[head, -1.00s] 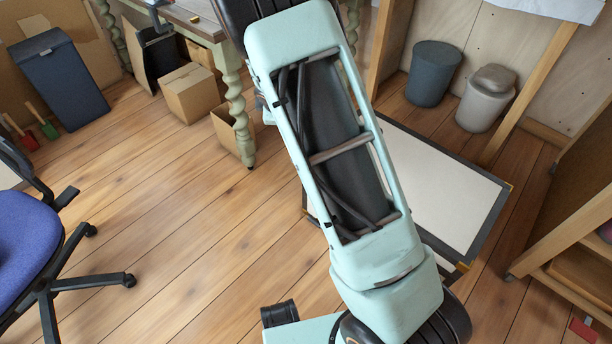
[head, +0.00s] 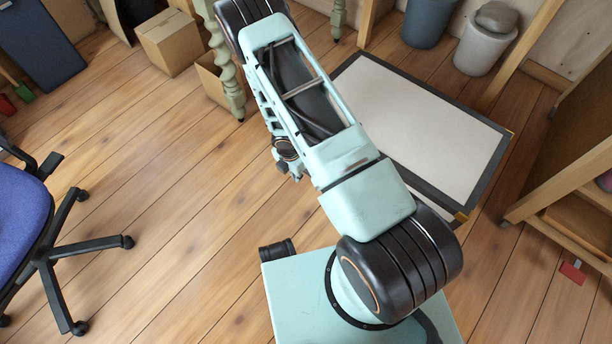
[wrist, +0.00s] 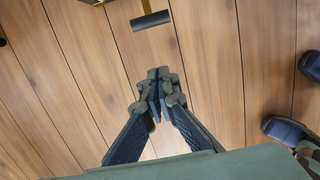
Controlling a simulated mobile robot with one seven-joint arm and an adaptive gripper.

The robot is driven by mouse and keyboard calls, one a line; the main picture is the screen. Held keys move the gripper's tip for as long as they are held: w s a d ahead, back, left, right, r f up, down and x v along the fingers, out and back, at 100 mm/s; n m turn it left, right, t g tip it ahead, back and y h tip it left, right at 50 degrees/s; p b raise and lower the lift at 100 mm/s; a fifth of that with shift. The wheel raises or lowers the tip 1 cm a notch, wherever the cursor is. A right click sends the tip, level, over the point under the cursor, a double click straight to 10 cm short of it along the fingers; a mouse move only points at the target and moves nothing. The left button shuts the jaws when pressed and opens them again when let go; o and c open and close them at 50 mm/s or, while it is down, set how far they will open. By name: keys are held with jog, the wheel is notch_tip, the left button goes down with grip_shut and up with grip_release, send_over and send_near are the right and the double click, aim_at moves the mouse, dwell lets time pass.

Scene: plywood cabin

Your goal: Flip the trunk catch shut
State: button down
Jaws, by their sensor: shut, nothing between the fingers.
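A low, flat piece with a pale top, dark border and brass corners (head: 455,188) lies on the floor behind my arm in the head view; it looks like the trunk, but I cannot be sure. No catch can be made out on it there. My gripper (wrist: 158,88) is shut and empty over the floorboards, apart from the bar. In the head view my gripper is hidden.
A blue swivel chair (head: 22,215) stands at left. A cardboard box (head: 168,42) and a turned table leg (head: 226,65) are at the back. Two bins (head: 485,45) stand at back right, a wooden shelf (head: 575,190) at right. Floor between chair and arm is clear.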

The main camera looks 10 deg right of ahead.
notch_tip(320, 180, down, 11)
jog(key=d+b, duration=0.1)
jog(key=b, duration=0.3)
jog(key=shift+w+d+r, duration=1.45)
jog(key=shift+w+d+r+g+y+p, duration=0.15)
jog(key=shift+d+r+g+y+p, duration=0.1)
jog(key=shift+r+g+y+p, duration=0.4)
